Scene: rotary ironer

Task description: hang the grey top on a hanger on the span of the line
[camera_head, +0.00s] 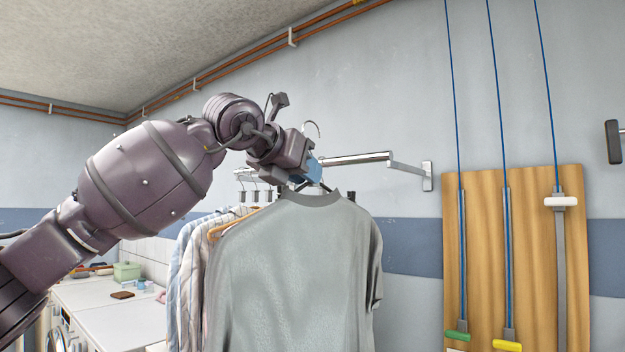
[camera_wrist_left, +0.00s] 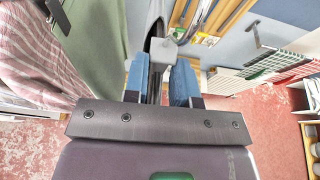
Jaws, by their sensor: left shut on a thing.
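The grey top (camera_head: 290,270) hangs on a hanger in front of the rail. The hanger's curved hook (camera_head: 313,129) sticks up above my left gripper (camera_head: 314,170), clear of anything in the picture. My left gripper has blue fingers and is shut on the hanger near its neck, just above the top's collar. I cannot make out a line span for certain. My right gripper is not in view.
A chrome wall rail (camera_head: 360,159) runs behind the gripper, with several hangers and striped shirts (camera_head: 186,280) at left. Blue cords (camera_head: 497,90) run down to a wooden board (camera_head: 525,260) at right. White machines (camera_head: 110,318) stand lower left. A dark bracket (camera_head: 613,142) is at far right.

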